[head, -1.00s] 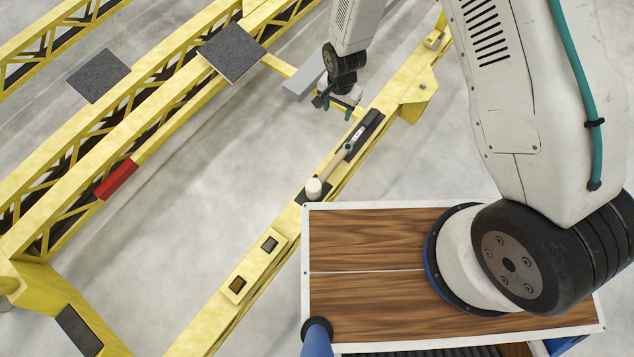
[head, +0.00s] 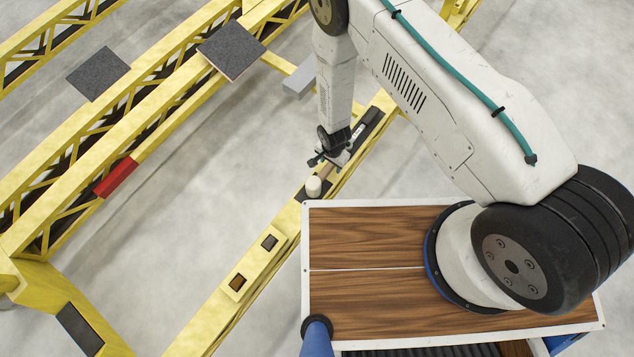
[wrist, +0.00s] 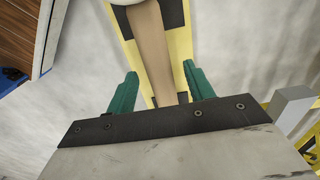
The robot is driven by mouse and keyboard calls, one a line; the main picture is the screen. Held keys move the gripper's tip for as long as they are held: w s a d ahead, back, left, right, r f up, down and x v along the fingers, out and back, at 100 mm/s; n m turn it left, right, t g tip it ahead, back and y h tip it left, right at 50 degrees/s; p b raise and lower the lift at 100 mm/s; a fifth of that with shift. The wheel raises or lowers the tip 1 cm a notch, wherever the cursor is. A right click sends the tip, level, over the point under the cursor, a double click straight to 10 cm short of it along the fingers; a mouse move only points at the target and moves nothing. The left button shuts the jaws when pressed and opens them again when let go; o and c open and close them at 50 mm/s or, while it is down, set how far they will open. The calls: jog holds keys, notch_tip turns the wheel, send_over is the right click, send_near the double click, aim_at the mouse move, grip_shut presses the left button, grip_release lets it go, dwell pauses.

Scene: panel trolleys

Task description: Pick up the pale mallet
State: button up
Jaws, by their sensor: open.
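The pale mallet lies along a yellow beam (head: 215,325) of the trolley. Its whitish head (head: 313,186) shows in the head view, and its tan handle (wrist: 151,50) runs up the middle of the wrist view. My gripper (wrist: 160,88) is open, with one green finger on each side of the handle and visible gaps to both. In the head view my gripper (head: 329,163) is over the handle close to the head and hides part of the handle. I cannot tell how far above the beam the fingertips are.
A wood-topped platform (head: 365,235) with a white rim stands just right of the beam. A yellow block (head: 252,265) with two square recesses sits on the beam nearer me. Grey panels (head: 232,51), a red piece (head: 116,178) and a grey block (head: 300,80) are farther off.

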jog(key=shift+f, duration=0.75)
grip_shut()
dwell(0.9)
